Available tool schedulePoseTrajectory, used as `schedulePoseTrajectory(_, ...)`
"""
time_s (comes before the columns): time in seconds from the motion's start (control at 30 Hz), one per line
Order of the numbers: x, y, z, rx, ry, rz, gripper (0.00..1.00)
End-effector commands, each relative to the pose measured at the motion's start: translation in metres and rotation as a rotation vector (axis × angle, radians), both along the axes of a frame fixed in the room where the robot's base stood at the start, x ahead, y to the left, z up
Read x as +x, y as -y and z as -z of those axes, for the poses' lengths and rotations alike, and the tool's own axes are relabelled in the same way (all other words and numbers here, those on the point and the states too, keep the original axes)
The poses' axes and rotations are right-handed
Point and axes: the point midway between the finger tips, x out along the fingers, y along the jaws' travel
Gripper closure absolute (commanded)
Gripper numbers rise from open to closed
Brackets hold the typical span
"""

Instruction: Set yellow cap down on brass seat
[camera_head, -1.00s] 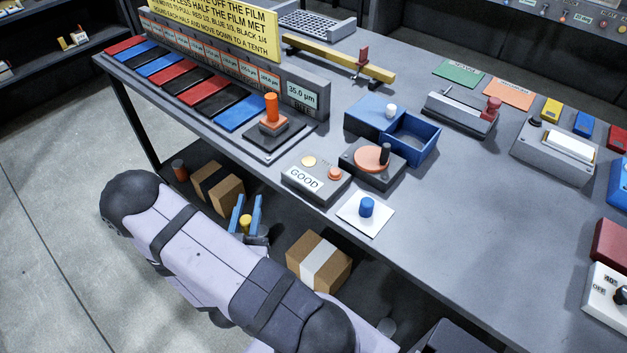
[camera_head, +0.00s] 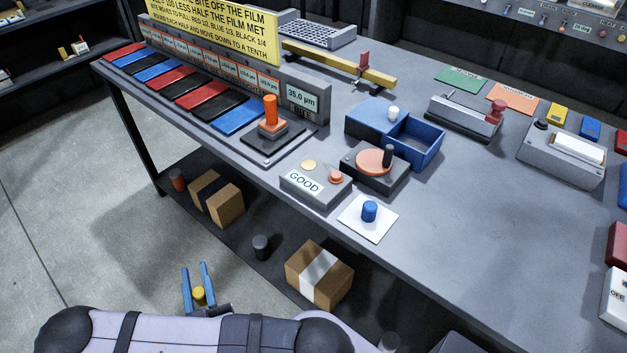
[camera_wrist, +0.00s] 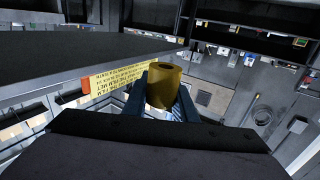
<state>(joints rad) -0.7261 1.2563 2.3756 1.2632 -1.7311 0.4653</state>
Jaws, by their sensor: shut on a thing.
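The yellow cap (camera_head: 198,295) is held between the blue fingers of my gripper (camera_head: 195,267), in the lower left of the head view. The gripper is out in front of the bench, beside the lower shelf and away from the bench top. In the wrist view the cap (camera_wrist: 163,86) is a yellow cylinder with a small dark hole in its end, between the fingers. A round brass-coloured disc (camera_head: 308,165), which looks like the brass seat, lies on top of the grey GOOD box (camera_head: 303,185). Nothing sits on it.
An orange button is beside the disc. A turntable box (camera_head: 375,165), a blue tray (camera_head: 415,145) and a white plate with a blue knob (camera_head: 369,211) stand close by. The bench edge (camera_head: 440,285) lies between my gripper and the box. Cartons (camera_head: 320,275) sit on the lower shelf.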

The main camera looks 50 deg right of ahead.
Motion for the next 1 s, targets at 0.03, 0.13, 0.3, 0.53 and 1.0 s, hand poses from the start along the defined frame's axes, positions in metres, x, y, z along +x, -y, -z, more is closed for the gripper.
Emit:
schedulePoseTrajectory(0.03, 0.000, 0.000, 0.000, 0.000, 0.000, 0.000, 0.96)
schedulePoseTrajectory(0.13, 0.000, 0.000, 0.000, 0.000, 0.000, 0.001, 0.96)
schedulePoseTrajectory(0.3, 0.000, 0.000, 0.000, 0.000, 0.000, 0.001, 0.96)
schedulePoseTrajectory(0.53, 0.000, 0.002, -0.001, 0.000, 0.000, 0.005, 0.96)
schedulePoseTrajectory(1.0, -0.010, 0.100, -0.057, 0.002, 0.002, 0.291, 0.96)
